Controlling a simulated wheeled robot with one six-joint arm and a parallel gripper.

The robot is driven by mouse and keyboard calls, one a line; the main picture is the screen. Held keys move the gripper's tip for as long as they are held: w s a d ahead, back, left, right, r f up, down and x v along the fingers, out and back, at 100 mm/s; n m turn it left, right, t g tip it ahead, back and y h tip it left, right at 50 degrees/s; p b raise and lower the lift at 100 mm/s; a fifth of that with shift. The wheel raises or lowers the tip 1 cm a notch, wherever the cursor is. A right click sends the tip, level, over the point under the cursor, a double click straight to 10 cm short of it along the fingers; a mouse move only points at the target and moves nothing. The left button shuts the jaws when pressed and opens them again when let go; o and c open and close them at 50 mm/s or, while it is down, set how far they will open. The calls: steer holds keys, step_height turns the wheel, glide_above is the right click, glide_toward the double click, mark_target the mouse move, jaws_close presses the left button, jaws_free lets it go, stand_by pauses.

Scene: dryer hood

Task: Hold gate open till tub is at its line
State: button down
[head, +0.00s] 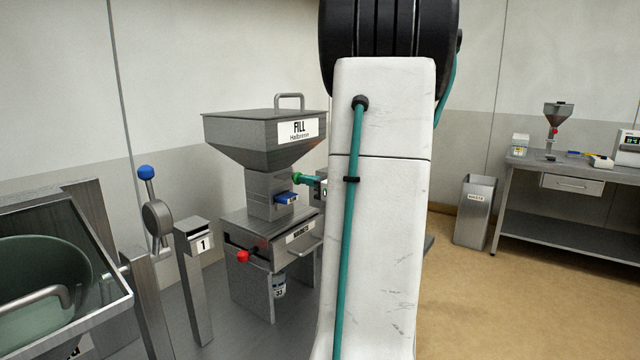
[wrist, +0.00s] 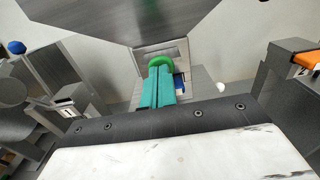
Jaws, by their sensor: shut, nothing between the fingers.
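A steel hopper (head: 265,130) labelled FILL stands left of my arm in the head view. A green knob (head: 297,177) sticks out at its neck; it also shows in the wrist view (wrist: 160,61). My gripper's teal fingers (head: 309,181) are closed together with nothing between them. In the wrist view my gripper (wrist: 159,72) has its tips right at the green knob; I cannot tell whether they touch it.
A post marked 1 (head: 194,238) and a blue-ball lever (head: 146,173) stand to the left. A bin (head: 474,212) and a bench (head: 570,178) stand right, beyond open floor.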

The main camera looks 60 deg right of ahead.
steer(key=shift+w, duration=0.25)
steer(key=w, duration=0.2)
steer(key=shift+w+d+r, duration=0.1)
steer(key=shift+w+d, duration=0.1)
steer(key=shift+w, duration=0.1)
steer(key=shift+w+r, duration=0.1)
steer(key=shift+r, duration=0.05)
stand_by(0.9)
steer(key=shift+a, duration=0.1)
steer(key=s+a, duration=0.1)
steer(key=s, duration=1.3)
steer(key=shift+s+a, duration=0.15)
steer(key=shift+a, duration=0.1)
stand_by(1.0)
